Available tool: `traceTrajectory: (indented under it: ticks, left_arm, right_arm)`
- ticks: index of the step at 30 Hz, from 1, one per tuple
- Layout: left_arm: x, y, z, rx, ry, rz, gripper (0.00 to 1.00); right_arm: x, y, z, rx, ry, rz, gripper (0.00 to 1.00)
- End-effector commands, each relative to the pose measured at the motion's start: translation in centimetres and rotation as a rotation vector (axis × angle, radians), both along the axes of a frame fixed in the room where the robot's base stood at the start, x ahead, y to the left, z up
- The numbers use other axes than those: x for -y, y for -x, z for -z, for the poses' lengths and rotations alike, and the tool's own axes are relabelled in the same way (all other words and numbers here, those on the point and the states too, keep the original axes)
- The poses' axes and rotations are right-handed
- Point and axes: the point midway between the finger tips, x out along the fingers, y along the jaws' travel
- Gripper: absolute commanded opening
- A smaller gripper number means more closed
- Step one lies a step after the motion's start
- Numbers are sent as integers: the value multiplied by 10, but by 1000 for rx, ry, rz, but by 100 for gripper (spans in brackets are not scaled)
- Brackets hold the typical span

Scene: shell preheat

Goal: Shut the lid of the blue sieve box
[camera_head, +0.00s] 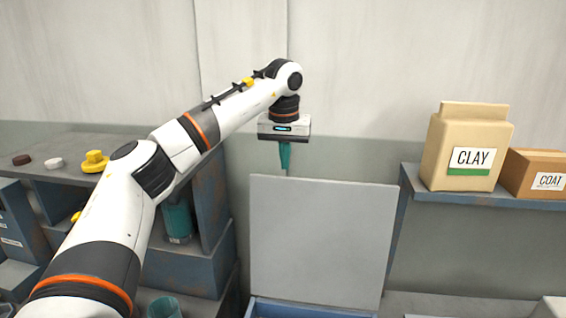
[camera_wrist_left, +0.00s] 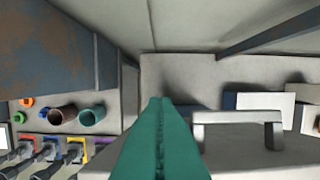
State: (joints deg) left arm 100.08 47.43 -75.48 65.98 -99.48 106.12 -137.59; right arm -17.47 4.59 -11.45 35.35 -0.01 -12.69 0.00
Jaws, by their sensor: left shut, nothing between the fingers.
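The blue sieve box (camera_head: 310,310) shows only as a blue rim at the bottom of the head view. Its grey lid (camera_head: 322,240) stands open, nearly upright, with its broad face toward me. My left gripper (camera_head: 286,158) is above the lid's top edge, left of its middle. Its teal fingers are shut with nothing between them, pointing down. The fingertips reach about the lid's top edge and seem to pass behind it; I cannot tell whether they touch. In the left wrist view the shut fingers (camera_wrist_left: 160,120) point ahead, beside a pale bar handle (camera_wrist_left: 240,118). My right gripper is not in view.
A shelf at right holds a CLAY bag (camera_head: 466,147) and a COAT box (camera_head: 536,173). A blue-grey rack (camera_head: 195,268) with a teal cylinder (camera_head: 178,222) stands at left. Yellow, white and brown pieces lie on its top. A wall is close behind the lid.

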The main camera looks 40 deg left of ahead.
Motion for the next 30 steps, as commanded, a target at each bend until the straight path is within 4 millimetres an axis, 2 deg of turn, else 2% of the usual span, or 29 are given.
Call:
traceTrajectory:
  ticks: [2, 6, 13, 30]
  left_arm:
    - [0, 0, 12, -2, 0, 2, 0]
    - [7, 16, 6, 2, 0, 2, 0]
    - [15, 31, 4, 2, -1, 1, 0]
    - [15, 33, 5, 18, -7, 0, 0]
  right_arm:
    - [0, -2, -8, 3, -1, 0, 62]
    - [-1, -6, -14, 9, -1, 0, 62]
    - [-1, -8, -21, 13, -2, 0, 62]
    - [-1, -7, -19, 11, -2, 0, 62]
